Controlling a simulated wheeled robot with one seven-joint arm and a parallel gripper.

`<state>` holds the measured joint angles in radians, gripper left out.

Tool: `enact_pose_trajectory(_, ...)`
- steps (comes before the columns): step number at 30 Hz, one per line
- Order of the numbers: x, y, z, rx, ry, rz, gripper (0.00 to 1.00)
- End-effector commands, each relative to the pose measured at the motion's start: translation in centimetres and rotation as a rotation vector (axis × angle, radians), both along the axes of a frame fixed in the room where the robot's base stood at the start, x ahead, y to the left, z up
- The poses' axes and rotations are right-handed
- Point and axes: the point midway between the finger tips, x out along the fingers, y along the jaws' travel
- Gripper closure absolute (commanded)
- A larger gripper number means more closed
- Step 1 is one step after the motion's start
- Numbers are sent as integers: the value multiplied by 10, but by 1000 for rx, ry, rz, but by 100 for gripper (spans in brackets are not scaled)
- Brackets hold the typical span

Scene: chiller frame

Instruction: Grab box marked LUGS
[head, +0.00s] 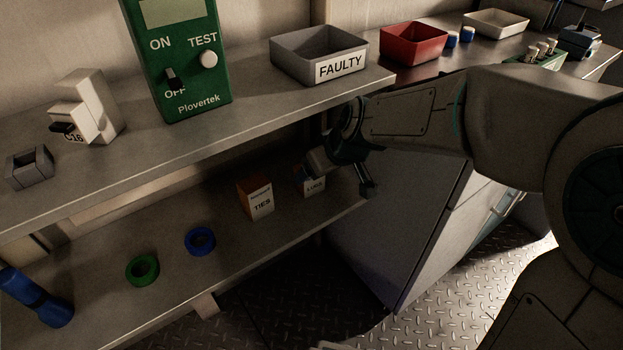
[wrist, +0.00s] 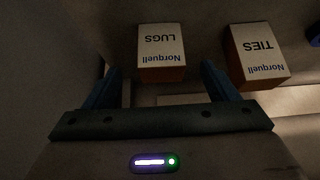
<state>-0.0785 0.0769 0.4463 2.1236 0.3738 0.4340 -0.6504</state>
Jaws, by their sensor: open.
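The box marked LUGS (head: 314,186) stands on the lower shelf, partly hidden behind my gripper in the head view. In the wrist view the LUGS box (wrist: 161,50) appears upside down, ahead of my gripper and between the lines of its two fingers. My gripper (wrist: 160,80) is open and empty, its blue fingers apart. In the head view my gripper (head: 318,162) is at the lower shelf, close to the LUGS box. I cannot tell whether the fingers touch it.
A box marked TIES (head: 257,198) stands left of the LUGS box, and shows right of it in the wrist view (wrist: 259,58). Blue (head: 200,241) and green (head: 142,270) tape rolls lie further left. The upper shelf (head: 250,108) overhangs; a grey cabinet (head: 390,215) stands right.

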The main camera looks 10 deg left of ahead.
Motion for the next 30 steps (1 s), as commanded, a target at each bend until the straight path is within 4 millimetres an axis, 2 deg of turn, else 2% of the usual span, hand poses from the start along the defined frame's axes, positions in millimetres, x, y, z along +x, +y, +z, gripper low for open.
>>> enact_pose_trajectory(1,2,3,-9,0,2,2,20)
enact_pose_trajectory(8,8,10,-20,1,-1,0,20)
enact_pose_trajectory(18,24,30,-55,0,1,1,20)
enact_pose_trajectory(27,26,32,-57,0,0,-2,20)
enact_pose_trajectory(28,26,32,-57,0,0,-2,23)
enact_pose_trajectory(30,26,32,-57,0,0,-2,42)
